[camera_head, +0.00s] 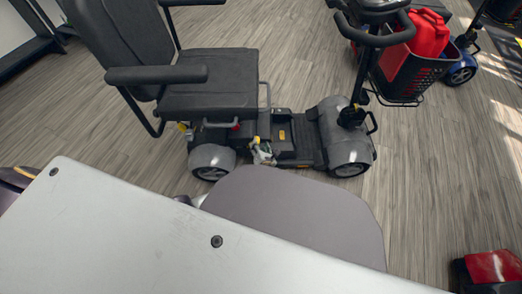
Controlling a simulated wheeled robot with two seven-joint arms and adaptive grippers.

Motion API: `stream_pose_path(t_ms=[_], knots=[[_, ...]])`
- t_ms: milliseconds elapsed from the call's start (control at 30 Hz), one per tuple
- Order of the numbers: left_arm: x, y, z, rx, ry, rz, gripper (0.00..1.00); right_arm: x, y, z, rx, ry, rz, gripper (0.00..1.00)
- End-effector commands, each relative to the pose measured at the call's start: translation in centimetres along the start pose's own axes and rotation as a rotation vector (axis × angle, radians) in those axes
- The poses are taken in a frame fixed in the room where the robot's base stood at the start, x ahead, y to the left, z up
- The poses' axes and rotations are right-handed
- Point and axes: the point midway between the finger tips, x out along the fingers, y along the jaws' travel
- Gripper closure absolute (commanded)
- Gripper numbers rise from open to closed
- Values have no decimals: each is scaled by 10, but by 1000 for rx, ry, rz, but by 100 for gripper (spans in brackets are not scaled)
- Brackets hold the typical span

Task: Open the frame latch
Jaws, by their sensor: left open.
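The grey and black mobility scooter (214,90) stands in the upper middle, with its seat at left and its tiller and basket at right. My left gripper (263,154) is small in the picture, at the low frame between the seat base and the front deck. It is open, and I see nothing held between its fingers. A small yellow part (257,140) shows right beside the gripper; I cannot tell whether it is the frame latch. Whether the gripper touches it is unclear. My right gripper is not in view.
Part of a blue scooter (461,72) is at the upper right. A red and black object (492,268) is at the lower right. The wood floor (425,165) between them is clear.

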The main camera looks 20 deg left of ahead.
Motion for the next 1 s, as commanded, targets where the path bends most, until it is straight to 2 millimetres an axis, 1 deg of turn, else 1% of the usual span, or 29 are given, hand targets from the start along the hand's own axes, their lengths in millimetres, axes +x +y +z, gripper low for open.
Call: stream_pose_path(t_ms=[100, 333, 1000], knots=[[-10, 0, -1, -1, -1, -2, 52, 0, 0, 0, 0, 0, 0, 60], [-21, 0, 0, 1, 0, -1, 52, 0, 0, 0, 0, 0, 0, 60], [-24, 0, 0, 0, -1, -1, 52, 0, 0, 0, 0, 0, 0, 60]])
